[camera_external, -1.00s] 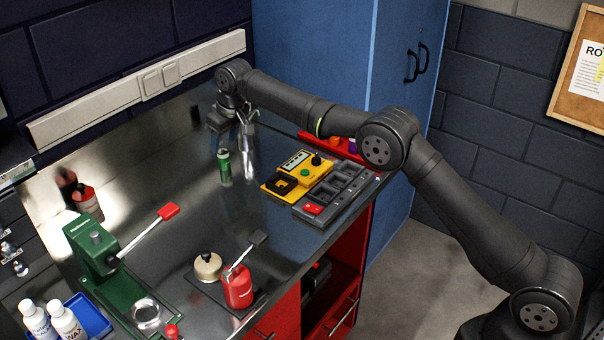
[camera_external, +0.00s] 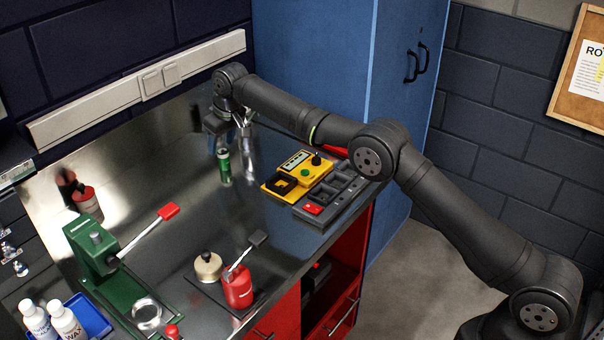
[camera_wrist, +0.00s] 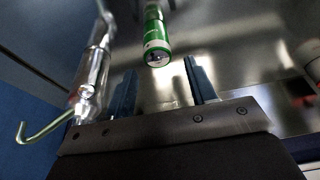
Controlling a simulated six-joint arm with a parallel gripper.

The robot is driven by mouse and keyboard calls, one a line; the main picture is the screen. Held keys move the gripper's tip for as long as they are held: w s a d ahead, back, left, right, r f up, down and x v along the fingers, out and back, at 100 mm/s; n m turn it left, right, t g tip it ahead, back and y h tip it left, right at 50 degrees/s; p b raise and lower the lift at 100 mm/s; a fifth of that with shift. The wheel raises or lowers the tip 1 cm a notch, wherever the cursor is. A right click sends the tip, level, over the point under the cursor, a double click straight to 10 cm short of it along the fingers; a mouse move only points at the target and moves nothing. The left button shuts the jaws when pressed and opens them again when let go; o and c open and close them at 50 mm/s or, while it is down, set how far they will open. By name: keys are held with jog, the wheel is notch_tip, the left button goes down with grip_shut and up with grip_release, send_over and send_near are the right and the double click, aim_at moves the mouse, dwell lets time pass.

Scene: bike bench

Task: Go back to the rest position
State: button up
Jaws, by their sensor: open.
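My gripper (camera_external: 216,137) hangs at the far end of the bench, near the back wall, below my bent wrist. In the wrist view, its two blue fingers (camera_wrist: 162,78) stand apart with nothing between them. A green cylinder with a silver end (camera_wrist: 156,35) shows just beyond the fingertips. In the external view, the green cylinder (camera_external: 223,163) stands upright on the metal bench, just in front of my gripper. My fingertips are partly hidden there, so I cannot tell the exact gap.
A shiny metal holder with a hooked rod (camera_wrist: 92,75) is close left of my fingers in the wrist view. A yellow tester (camera_external: 297,173) and a grey tray (camera_external: 330,198) lie to the right. The bench middle is clear.

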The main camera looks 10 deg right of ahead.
notch_tip(320, 180, down, 3)
jog(key=shift+r, duration=0.1)
jog(key=v, duration=1.2)
jog(key=x, duration=1.1)
jog(key=shift+f, duration=0.4)
jog(key=shift+w+a+f, duration=0.1)
jog(key=shift+a, duration=0.05)
notch_tip(320, 180, up, 6)
jog(key=shift+f, duration=0.1)
jog(key=d+r+m, duration=0.2)
jog(key=d+r, duration=0.4)
jog(key=r, duration=0.4)
jog(key=w+d+f+m+h, duration=0.1)
jog(key=w+d+f, duration=0.1)
jog(key=w+d, duration=0.35)
jog(key=w+d+f+m+t, duration=0.1)
jog(key=w+d+f+m, duration=0.1)
jog(key=d, duration=0.7)
jog(key=w+d+f+m+h, duration=0.1)
jog(key=w+d+f, duration=0.1)
jog(key=w+d, duration=0.35)
jog(key=shift+m, duration=0.3)
jog(key=f, duration=0.3)
jog(key=d+f, duration=0.1)
jog(key=f, duration=0.2)
jog(key=s+f, duration=0.1)
jog(key=f, duration=0.2)
jog(key=shift+s+d+f, duration=0.1)
jog(key=shift+d+f, duration=0.25)
jog(key=shift+v, duration=2.1)
